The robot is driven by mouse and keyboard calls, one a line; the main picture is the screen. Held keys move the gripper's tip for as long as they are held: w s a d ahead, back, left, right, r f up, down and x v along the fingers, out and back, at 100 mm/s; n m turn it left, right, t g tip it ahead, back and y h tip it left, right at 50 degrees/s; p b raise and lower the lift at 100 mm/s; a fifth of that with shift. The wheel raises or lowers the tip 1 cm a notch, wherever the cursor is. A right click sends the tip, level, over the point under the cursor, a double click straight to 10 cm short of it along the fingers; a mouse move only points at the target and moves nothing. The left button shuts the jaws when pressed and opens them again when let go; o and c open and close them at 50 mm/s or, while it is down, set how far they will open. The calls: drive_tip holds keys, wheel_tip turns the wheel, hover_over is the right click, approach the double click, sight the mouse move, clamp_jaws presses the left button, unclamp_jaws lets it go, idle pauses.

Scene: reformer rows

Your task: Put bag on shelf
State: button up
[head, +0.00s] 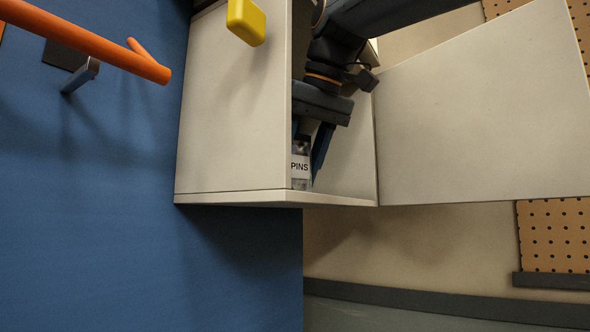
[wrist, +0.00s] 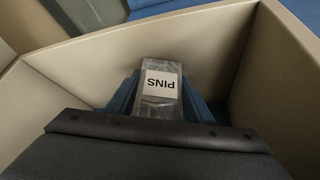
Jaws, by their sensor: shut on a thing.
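A clear bag with a white label reading PINS (head: 300,170) is inside the open beige cabinet, at its bottom left, partly hidden behind the cabinet's side wall. The bag also shows in the wrist view (wrist: 160,104), between the blue fingers. My gripper (head: 312,155) reaches down into the cabinet and is shut on the bag. The cabinet floor (head: 345,201), the shelf surface in view, lies just under the bag. I cannot tell whether the bag touches it.
The cabinet door (head: 480,110) stands open to the right. The cabinet's left wall (head: 230,110) is close beside my gripper. A yellow block (head: 246,21) and an orange bar (head: 85,40) are at upper left. Pegboard (head: 552,235) is at lower right.

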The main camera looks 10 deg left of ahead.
drive_tip(key=shift+f, duration=0.15)
drive_tip(key=o, duration=1.1)
drive_tip(key=shift+r, duration=0.25)
drive_tip(key=v, duration=1.2)
drive_tip(key=shift+d+f+b, duration=0.1)
drive_tip(key=shift+b, duration=0.2)
